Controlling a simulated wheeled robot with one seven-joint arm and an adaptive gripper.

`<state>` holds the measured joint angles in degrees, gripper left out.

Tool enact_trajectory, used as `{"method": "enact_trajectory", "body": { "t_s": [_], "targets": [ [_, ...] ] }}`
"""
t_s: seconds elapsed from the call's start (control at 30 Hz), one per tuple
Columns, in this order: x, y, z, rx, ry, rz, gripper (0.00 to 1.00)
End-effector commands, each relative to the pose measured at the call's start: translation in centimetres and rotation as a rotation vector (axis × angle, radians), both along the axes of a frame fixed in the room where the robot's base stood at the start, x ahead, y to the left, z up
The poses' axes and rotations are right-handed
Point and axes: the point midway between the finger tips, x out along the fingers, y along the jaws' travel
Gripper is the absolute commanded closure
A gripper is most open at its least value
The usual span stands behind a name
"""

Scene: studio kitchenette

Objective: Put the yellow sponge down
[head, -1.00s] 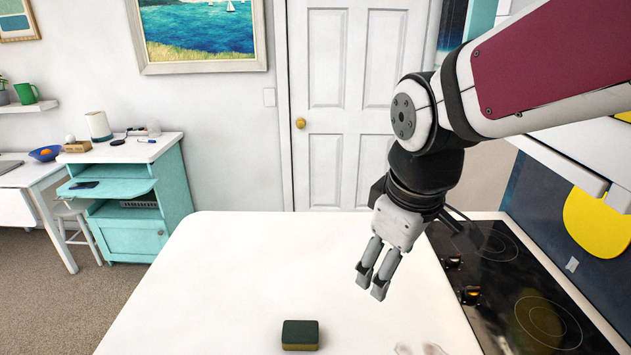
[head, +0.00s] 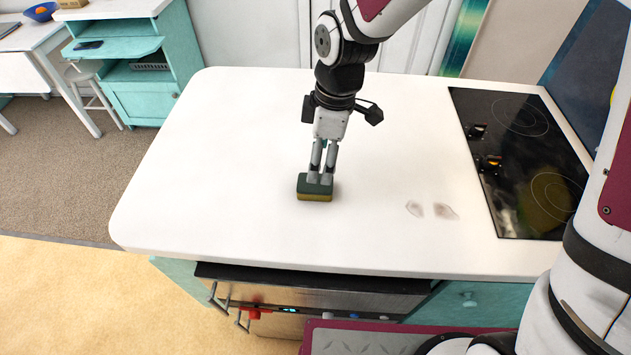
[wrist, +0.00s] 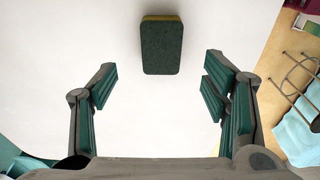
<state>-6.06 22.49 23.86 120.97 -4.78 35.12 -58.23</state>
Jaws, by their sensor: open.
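The yellow sponge (head: 314,196) lies flat on the white countertop (head: 230,150), its dark green scouring side up and a yellow edge showing below. My gripper (head: 320,180) is above it in the head view, pointing down, with its fingertips overlapping the sponge's far part. In the wrist view the sponge (wrist: 162,48) lies beyond the spread fingers of my gripper (wrist: 160,88), near the top of the picture. The jaws are open with nothing between them. The head view does not show clearly how high the fingertips are above the sponge.
A black cooktop (head: 515,150) is at the right of the counter. Two faint smudge-like marks (head: 430,209) lie to the right of the sponge. A turquoise cabinet (head: 150,75) and a stool (head: 88,95) stand beyond the counter's left. The counter left of the sponge is bare.

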Motion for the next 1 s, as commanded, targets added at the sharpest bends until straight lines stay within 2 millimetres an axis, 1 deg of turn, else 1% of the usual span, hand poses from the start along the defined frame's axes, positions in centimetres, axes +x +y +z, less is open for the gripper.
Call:
{"method": "enact_trajectory", "body": {
  "t_s": [0.03,0.1,0.2,0.37,0.43,0.7,0.8,1.0],
  "targets": [
    [-0.2,0.1,-1.0,-0.002,0.005,0.003,0.32],
    [-0.1,0.3,-2.0,-0.002,0.004,0.001,0.32],
    [-0.1,0.4,-3.1,-0.001,0.002,0.000,0.32],
    [-0.1,0.5,-3.9,-0.001,0.002,0.000,0.32],
    [-0.2,0.6,-4.5,-0.002,0.002,0.001,0.32],
    [-0.3,1.3,-8.0,0.000,0.002,-0.001,0.32],
    [-0.2,1.3,-8.6,0.000,0.000,-0.002,0.32],
    [-0.2,1.3,-8.7,0.001,-0.001,-0.002,0.32]
  ]
}}
